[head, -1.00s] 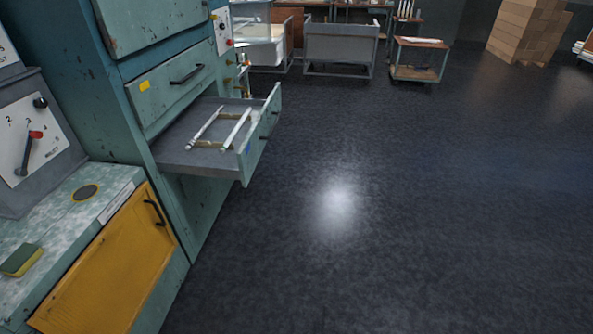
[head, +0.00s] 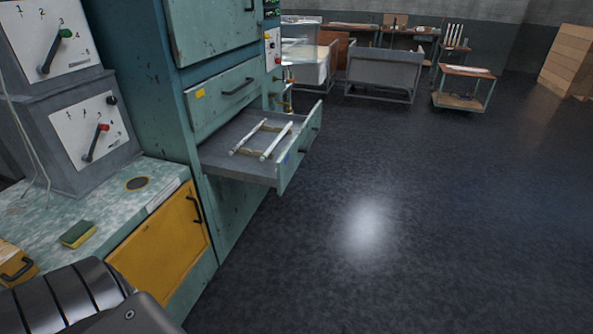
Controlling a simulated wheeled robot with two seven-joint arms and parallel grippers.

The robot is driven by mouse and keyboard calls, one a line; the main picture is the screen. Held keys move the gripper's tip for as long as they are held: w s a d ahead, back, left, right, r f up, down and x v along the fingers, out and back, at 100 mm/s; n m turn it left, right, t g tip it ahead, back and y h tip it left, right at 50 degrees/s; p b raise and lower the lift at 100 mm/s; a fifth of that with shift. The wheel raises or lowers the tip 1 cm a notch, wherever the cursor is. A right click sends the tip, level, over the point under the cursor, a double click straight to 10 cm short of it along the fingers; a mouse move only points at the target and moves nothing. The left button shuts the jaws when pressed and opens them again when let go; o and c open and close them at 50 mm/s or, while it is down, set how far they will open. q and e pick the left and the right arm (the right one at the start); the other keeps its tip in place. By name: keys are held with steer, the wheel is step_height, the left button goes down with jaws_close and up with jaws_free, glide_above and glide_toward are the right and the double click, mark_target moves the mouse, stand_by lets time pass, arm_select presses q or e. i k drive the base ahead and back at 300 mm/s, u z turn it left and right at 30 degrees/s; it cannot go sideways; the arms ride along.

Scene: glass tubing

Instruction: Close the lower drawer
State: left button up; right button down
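The lower drawer (head: 293,163) of the teal cabinet (head: 141,74) is pulled out to the right. Inside it lie two pale glass tubes (head: 276,142) on a small rack. A closed drawer with a dark handle (head: 238,87) and a yellow tag sits just above it. A dark grey arm part of mine shows at the bottom left. Neither of my grippers is in view.
A mottled counter (head: 60,207) with a sponge (head: 78,234) and a yellow door (head: 165,240) stands left of the drawer. Grey control boxes (head: 75,150) stand behind it. Carts (head: 465,85) and a grey bin (head: 385,72) are at the back. The dark floor (head: 430,220) at right is clear.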

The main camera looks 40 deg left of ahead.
mark_target(277, 169)
steer(key=u, duration=0.3)
steer(key=i, duration=1.1)
steer(key=u, duration=1.5)
steer(key=i, duration=0.65)
steer(key=u, duration=0.65)
